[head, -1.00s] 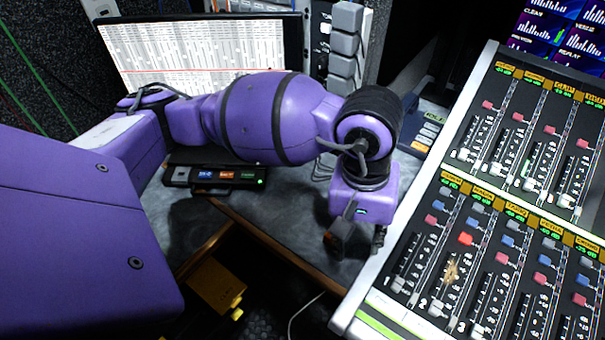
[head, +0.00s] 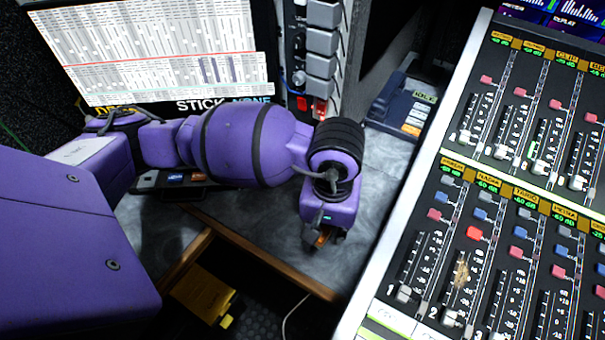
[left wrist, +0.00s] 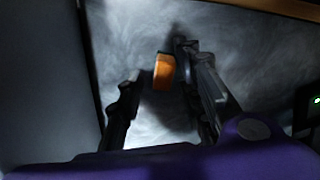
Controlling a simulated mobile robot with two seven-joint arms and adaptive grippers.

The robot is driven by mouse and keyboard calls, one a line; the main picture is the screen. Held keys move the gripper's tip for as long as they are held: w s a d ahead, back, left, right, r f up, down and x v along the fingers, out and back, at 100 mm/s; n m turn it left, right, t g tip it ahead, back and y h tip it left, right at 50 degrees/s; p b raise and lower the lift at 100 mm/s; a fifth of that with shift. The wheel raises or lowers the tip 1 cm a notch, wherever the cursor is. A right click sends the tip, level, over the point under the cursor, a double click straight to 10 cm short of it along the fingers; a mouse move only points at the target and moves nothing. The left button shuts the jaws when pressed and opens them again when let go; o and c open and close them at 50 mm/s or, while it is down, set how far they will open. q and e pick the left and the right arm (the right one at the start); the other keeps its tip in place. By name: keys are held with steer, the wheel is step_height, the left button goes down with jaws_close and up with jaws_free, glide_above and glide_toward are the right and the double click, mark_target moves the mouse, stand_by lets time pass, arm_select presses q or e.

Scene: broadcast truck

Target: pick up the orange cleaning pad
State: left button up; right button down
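The orange cleaning pad (left wrist: 163,72) is a small orange block with a dark side on the grey worktop. In the left wrist view it lies between the tips of my left gripper (left wrist: 160,62), closer to the right finger. The fingers are apart, with a visible gap on the left side of the pad. In the head view my left gripper (head: 325,236) points down over the worktop near its front edge, and a bit of orange (head: 321,238) shows at its fingers. The rest of the pad is hidden there. My right gripper is not in view.
A mixing console (head: 440,215) with raised edge stands close on the right. A monitor (head: 160,50) and a dark device (head: 175,178) are behind my left arm. A yellow object (head: 205,292) sits below the worktop's wooden edge (head: 255,252).

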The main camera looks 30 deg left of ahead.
arm_select(q)
steer(key=shift+w+f, duration=0.1)
steer(key=shift+f, duration=0.3)
steer(key=shift+c, duration=0.3)
jaws_close()
steer(key=shift+r, duration=0.15)
